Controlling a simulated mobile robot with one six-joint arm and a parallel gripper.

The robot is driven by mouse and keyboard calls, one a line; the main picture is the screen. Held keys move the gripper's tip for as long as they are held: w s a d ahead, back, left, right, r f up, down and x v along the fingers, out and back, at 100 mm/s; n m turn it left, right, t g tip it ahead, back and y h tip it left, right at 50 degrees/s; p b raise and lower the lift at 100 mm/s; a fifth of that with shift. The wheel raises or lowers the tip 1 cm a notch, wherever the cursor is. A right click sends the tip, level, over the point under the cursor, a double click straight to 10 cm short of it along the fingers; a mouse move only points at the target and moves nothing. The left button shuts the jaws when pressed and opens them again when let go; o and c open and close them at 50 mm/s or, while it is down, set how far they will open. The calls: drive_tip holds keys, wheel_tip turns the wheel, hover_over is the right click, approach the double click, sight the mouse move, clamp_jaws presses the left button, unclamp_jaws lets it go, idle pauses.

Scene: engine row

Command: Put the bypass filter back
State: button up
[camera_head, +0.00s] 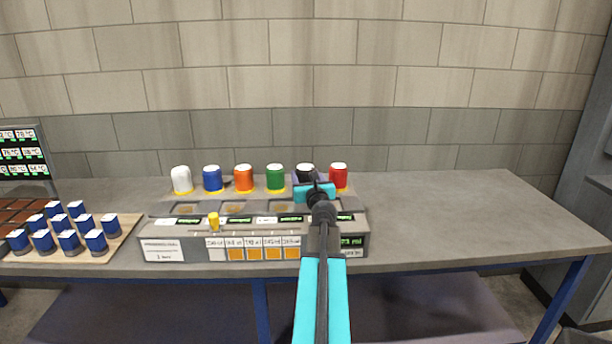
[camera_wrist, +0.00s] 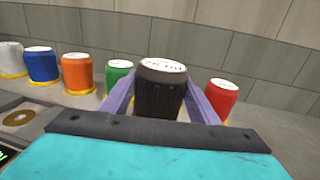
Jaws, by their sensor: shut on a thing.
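My gripper (camera_head: 308,183) is at the right part of the grey console. Its purple fingers are shut on a black filter (camera_wrist: 158,92) with a white printed top, which stands upright between them in the wrist view. In the head view the black filter (camera_head: 306,169) sits in line with the row, between the green filter (camera_head: 275,176) and the red filter (camera_head: 339,176). Its lower end is hidden by my gripper, so I cannot tell whether it is seated or raised. No label names the bypass filter legibly.
White (camera_head: 181,180), blue (camera_head: 213,179) and orange (camera_head: 243,178) filters stand on yellow rings to the left. The console (camera_head: 205,255) has a yellow knob (camera_head: 213,221) and cards in front. A board (camera_head: 120,238) with several blue jars lies left. The bench (camera_head: 460,225) is clear right.

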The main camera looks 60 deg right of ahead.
drive_tip(key=w+d+f, duration=0.1)
drive_tip(key=w+d, duration=0.4)
drive_tip(key=d, duration=0.4)
drive_tip(key=shift+w+d+p, duration=0.15)
drive_tip(key=shift+w+p, duration=0.15)
drive_tip(key=shift+p, duration=0.1)
drive_tip(key=shift+d, duration=0.15)
drive_tip(key=shift+w+d+f+b, duration=0.1)
drive_tip(key=shift+d+f+b, duration=0.1)
drive_tip(key=shift+f, duration=0.7)
drive_tip(key=shift+w+d+f+b, duration=0.1)
drive_tip(key=shift+f+b, duration=0.05)
drive_tip(key=shift+f, duration=0.7)
drive_tip(key=shift+f, duration=0.15)
drive_tip(key=o, duration=1.5)
drive_tip(key=shift+a, duration=0.1)
drive_tip(key=shift+o, duration=0.2)
drive_tip(key=shift+b+v, duration=1)
drive_tip(key=shift+v, duration=5.05)
